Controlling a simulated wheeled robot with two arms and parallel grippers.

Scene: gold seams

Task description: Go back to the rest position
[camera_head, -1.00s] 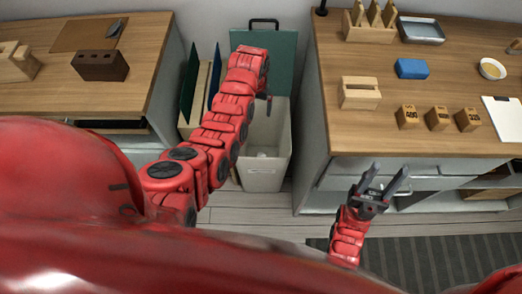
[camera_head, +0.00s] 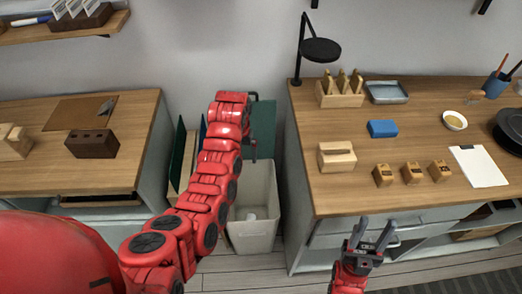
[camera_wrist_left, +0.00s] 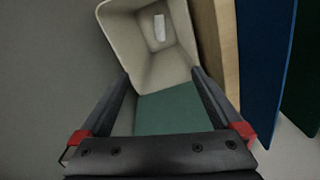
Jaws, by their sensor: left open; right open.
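My left arm reaches forward from the lower left in the head view, over the gap between the two benches. Its gripper (camera_wrist_left: 165,85) shows in the left wrist view, open and empty, with the fingers wide apart above the bin. The pale bin (camera_head: 252,235) stands on the floor in the gap and holds a small white item (camera_wrist_left: 159,27). My right gripper (camera_head: 371,232) is open and empty, low in front of the right bench's drawers.
The right bench (camera_head: 440,125) carries a blue block (camera_head: 382,128), wooden blocks (camera_head: 337,156), a tray (camera_head: 386,92) and a lamp (camera_head: 320,50). The left bench (camera_head: 40,170) holds a dark brick-like block (camera_head: 92,144). Upright panels (camera_head: 178,155) stand left of the bin.

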